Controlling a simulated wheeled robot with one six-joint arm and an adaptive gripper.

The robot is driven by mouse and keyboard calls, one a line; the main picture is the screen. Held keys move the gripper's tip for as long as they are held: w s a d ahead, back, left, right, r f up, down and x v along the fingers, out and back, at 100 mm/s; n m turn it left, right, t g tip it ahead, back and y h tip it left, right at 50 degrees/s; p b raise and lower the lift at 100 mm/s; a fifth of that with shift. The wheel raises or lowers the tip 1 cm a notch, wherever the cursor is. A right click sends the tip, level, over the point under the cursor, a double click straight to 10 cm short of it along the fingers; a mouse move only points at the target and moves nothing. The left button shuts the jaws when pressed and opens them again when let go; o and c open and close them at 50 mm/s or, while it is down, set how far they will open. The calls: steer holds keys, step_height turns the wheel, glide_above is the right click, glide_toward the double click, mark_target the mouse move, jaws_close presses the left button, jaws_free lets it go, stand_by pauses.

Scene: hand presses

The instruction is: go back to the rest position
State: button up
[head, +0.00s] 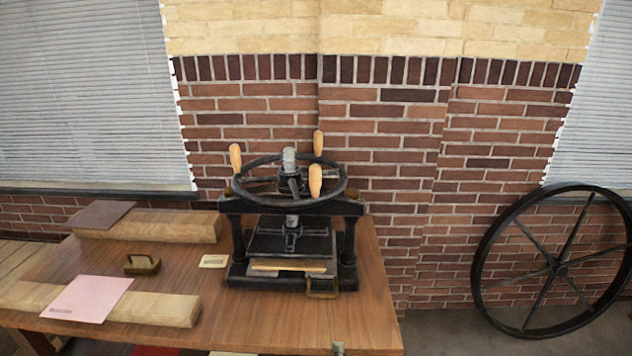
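My gripper is not in the head view, and no part of my arm shows clearly. A black hand press (291,225) stands on the wooden table (356,311) near its right end. On top the press has a dark handwheel (242,199) with several upright wooden handles. A light wooden strip or stack (290,266) lies on the press bed under the platen. A small brass-coloured handle (322,289) sits at the bed's front right.
A pink sheet (88,298) lies across a wooden block (155,309) at the front left. A brown sheet (100,214) lies on another block (185,228) behind. A large spoked wheel (560,268) leans against the brick wall.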

steer(key=s+d+f+m, duration=0.2)
steer(key=s+d, duration=0.1)
steer(key=s, duration=0.5)
steer(key=s+d+f+m+y, duration=0.1)
steer(key=s+d+f+m, duration=0.15)
steer(key=s, duration=0.55)
steer(key=s+d+f+m, duration=0.15)
steer(key=s+d, duration=0.25)
steer(key=s, duration=0.5)
steer(key=s+d+r+m, duration=0.2)
steer(key=s+r+m, duration=0.3)
steer(key=s, duration=0.5)
steer(key=s+d+r+m+h, duration=0.1)
steer(key=s+d+r+m, duration=0.1)
steer(key=s+r+m, duration=0.3)
steer(key=r+v, duration=0.1)
steer(key=v, duration=0.5)
steer(key=shift+r, duration=0.2)
